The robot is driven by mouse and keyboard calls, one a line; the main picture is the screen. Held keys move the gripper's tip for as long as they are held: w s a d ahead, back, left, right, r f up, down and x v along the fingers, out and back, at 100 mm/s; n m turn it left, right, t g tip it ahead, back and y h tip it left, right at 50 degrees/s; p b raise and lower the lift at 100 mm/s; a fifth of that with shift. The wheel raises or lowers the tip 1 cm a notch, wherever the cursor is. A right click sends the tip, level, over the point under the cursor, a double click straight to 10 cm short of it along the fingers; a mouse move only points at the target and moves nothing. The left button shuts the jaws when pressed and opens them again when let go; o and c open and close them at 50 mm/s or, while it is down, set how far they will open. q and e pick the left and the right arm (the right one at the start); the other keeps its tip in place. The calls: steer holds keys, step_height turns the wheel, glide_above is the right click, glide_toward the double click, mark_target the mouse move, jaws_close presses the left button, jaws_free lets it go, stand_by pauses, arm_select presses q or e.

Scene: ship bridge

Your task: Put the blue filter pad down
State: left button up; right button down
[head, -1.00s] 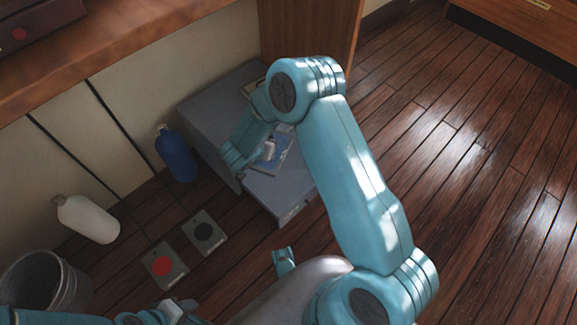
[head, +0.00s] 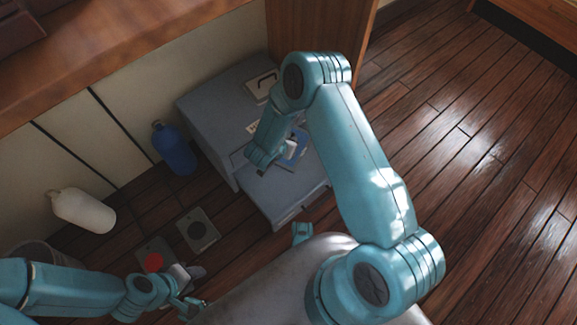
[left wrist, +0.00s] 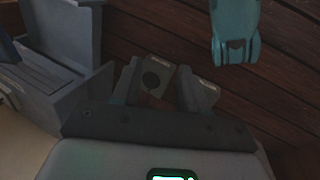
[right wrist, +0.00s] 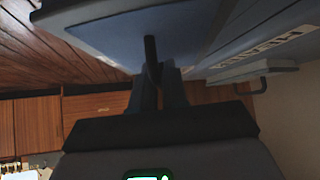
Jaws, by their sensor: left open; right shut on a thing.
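The blue filter pad (head: 299,143) is at my right gripper (head: 281,151), over the grey cabinet's pulled-out drawer (head: 283,196). My right gripper (right wrist: 163,82) is shut on that handle. Whether the pad touches anything beneath it, I cannot tell. My left gripper (head: 188,292) is open and empty, low at the left near the floor plates; its spread fingers also show in the left wrist view (left wrist: 158,85).
The grey cabinet (head: 215,100) stands against the wall, with a black handle on top. On the floor are a blue bottle (head: 174,152), a white jug (head: 83,211), a plate with a black disc (head: 197,232) and one with a red disc (head: 154,262). Floor at the right is clear.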

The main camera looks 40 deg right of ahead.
steer(key=shift+d+f, duration=0.1)
steer(key=shift+d, duration=0.05)
step_height(320, 180, down, 20)
steer(key=b, duration=0.8)
steer(key=shift+f, duration=0.15)
steer(key=shift+r, duration=0.2)
steer(key=shift+f, duration=0.2)
arm_select(q)
steer(key=w+f+t, duration=0.2)
steer(key=w+f, duration=0.3)
steer(key=f, duration=0.3)
steer(key=shift+a, duration=0.4)
arm_select(e)
steer(key=c, duration=1.1)
jaws_free()
steer(key=shift+c, duration=0.2)
steer(key=shift+r, duration=0.1)
